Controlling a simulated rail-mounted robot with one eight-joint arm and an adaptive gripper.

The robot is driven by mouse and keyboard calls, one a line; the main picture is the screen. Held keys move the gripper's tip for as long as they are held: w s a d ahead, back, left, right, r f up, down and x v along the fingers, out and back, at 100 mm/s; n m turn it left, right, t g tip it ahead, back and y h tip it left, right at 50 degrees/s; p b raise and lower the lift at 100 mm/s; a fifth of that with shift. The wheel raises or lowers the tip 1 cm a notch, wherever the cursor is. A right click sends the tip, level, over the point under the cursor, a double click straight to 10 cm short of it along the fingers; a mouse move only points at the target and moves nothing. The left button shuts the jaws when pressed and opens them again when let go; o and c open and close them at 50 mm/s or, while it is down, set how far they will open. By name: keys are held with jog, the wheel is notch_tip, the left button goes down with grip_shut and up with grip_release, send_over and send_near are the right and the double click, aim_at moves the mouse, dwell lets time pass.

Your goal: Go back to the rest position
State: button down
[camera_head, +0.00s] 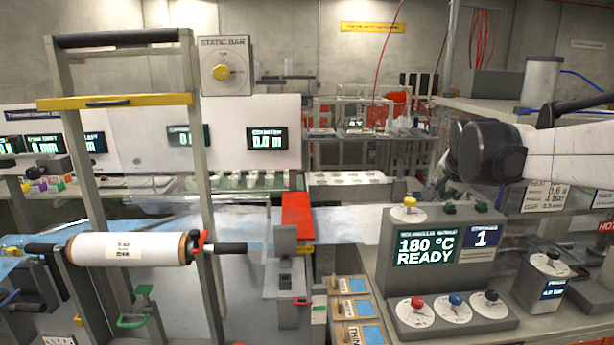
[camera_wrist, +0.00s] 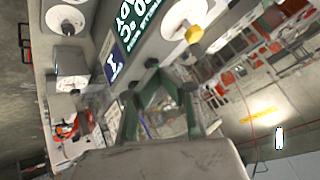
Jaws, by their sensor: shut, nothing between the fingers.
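My arm reaches in from the right in the head view, with its dark wrist held in the air above and behind the control box (camera_head: 445,260). My gripper (camera_wrist: 158,78) shows in the wrist view as dark green fingers that come together at the tips. It is shut and empty. In the head view the fingers are small and hard to make out beside the wrist. The control box reads "180 °C READY" and "1", and its tilted face also shows in the wrist view, close beyond the fingers.
A tall frame with a yellow bar (camera_head: 115,101) and a film roll (camera_head: 130,248) stands at the left. A grey pressure box (camera_head: 545,280) is at the right. Labelled wooden blocks (camera_head: 355,310) lie at front centre. A shelf with glassware (camera_head: 355,115) stands behind.

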jog(key=s+a+f+n+b, duration=0.1)
jog(key=s+a+f+n, duration=0.2)
jog(key=s, duration=0.8)
jog(key=s+a+f+n+g+y+b, duration=0.1)
jog(key=s+a+f, duration=0.5)
jog(key=s, duration=0.6)
jog(key=s+a+f+n+y+b, duration=0.1)
jog(key=s+a+f+n+b, duration=0.1)
jog(key=s+a+f+n, duration=0.3)
jog(key=s+f, duration=0.3)
jog(key=s, duration=0.3)
jog(key=shift+s+a, duration=0.15)
jog(key=shift+s, duration=0.15)
dwell(1.7)
jog(key=w+d+r+m+y+p, duration=0.1)
jog(key=w+d+r+m+p, duration=0.2)
jog(key=w+r, duration=0.75)
jog(key=w+d+r+p, duration=0.4)
jog(key=w+r, duration=0.3)
jog(key=w, duration=0.6)
jog(key=w+d+r+m+p, duration=0.1)
jog(key=w+d+p, duration=0.3)
jog(key=w+d, duration=0.5)
jog(key=w+d+m+t+p, duration=0.1)
jog(key=w+d+m+p, duration=0.2)
jog(key=w+d, duration=0.6)
jog(key=w, duration=0.7)
jog(key=shift+w+r+t+y+p, duration=0.15)
jog(key=shift+r+t+y+p, duration=0.15)
jog(key=shift+r+p, duration=0.1)
